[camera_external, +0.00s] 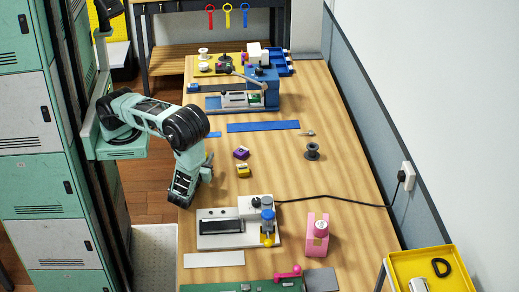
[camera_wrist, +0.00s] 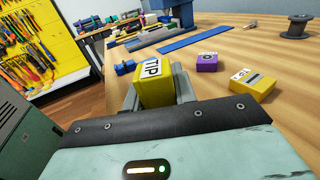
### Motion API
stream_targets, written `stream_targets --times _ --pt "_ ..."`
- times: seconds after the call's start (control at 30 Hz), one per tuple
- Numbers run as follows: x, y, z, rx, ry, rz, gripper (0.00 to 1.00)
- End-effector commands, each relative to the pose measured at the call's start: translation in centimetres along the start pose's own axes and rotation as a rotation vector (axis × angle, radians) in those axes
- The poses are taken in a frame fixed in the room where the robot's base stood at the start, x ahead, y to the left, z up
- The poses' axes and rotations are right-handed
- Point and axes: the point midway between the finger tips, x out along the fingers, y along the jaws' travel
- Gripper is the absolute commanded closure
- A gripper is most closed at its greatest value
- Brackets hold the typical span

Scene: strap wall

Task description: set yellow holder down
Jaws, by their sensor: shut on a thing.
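A yellow holder (camera_wrist: 155,85) with a white label reading "TIP" is between the fingers of my gripper (camera_wrist: 157,92) in the wrist view. The fingers are shut on its two sides. It looks tilted in that view, and its underside is hidden, so I cannot tell whether it touches the table. In the external view my gripper (camera_external: 206,170) is low at the table's left edge, and I cannot make out the held holder there. A second yellow block (camera_wrist: 252,84) with a label lies on the wooden table to the right; it also shows in the external view (camera_external: 243,170).
A purple block (camera_external: 241,153) lies just behind the loose yellow block. A dark spool (camera_external: 312,152) stands farther right. A white-based station (camera_external: 225,228) with a black cable is nearer the front. A blue strip (camera_external: 263,126) lies farther back. Bare table surrounds the small blocks.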

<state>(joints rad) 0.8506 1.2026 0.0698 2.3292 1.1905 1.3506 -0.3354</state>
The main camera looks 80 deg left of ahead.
Motion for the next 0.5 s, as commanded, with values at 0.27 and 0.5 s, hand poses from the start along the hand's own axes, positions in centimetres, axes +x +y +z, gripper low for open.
stream_targets --times 0.27,0.5 --pt "0.0 0.0 -1.2 -0.002 -0.001 0.000 0.98" --pt "0.0 0.0 -1.6 -0.001 -0.001 0.000 0.98"
